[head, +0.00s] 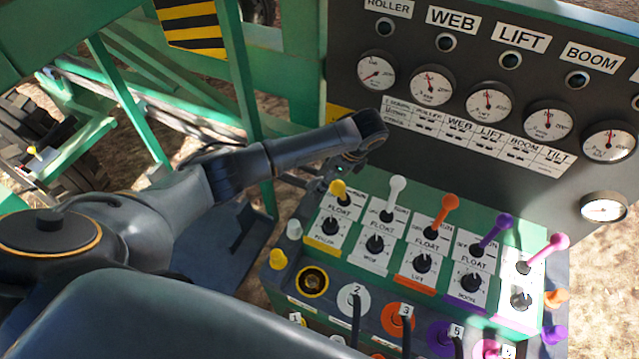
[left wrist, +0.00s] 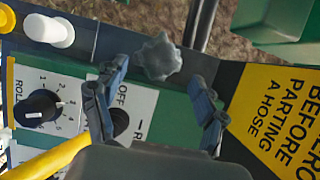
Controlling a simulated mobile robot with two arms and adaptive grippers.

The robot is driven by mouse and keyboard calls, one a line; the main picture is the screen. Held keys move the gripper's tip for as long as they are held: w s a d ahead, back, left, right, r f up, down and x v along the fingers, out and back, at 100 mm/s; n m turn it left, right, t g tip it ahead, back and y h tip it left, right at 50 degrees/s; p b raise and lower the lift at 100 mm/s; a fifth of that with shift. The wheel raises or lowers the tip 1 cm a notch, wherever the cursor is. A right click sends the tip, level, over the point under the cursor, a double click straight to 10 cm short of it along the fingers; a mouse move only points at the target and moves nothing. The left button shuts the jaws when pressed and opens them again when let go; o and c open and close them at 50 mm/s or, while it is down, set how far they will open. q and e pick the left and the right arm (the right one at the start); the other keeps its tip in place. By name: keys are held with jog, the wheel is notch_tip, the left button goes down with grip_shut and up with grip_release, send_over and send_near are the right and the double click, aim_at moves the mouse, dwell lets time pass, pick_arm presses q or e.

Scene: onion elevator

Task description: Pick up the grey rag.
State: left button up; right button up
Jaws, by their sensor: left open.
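A small grey crumpled thing, which looks like the grey rag (left wrist: 158,57), shows in the left wrist view at the edge of the control panel. My left gripper (left wrist: 158,88) is open, with one finger on each side of the rag's lower part in that view. I cannot tell whether the fingers touch it. In the head view my left arm reaches in from the left, and its gripper (head: 328,181) is at the panel's far left corner, partly hidden by my wrist. I cannot make out the rag there. My right gripper is not in view.
A yellow lever (head: 338,188) stands close by my gripper, and white (head: 397,184), orange (head: 450,203), purple and pink levers stand along the panel. A gauge board (head: 400,105) rises behind. Hose couplings line the front. A yellow warning sign (left wrist: 275,115) lies right of my gripper.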

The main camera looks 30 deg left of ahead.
pick_arm(q)
jog(key=p+x, duration=0.1)
jog(key=x, duration=0.3)
jog(key=shift+a+f, duration=0.1)
jog(key=c, duration=1.2)
jog(key=shift+c, duration=0.2)
notch_tip(320, 180, up, 10)
jog(key=b, duration=0.2)
jog(key=o, duration=0.4)
jog(key=shift+c, duration=1.4)
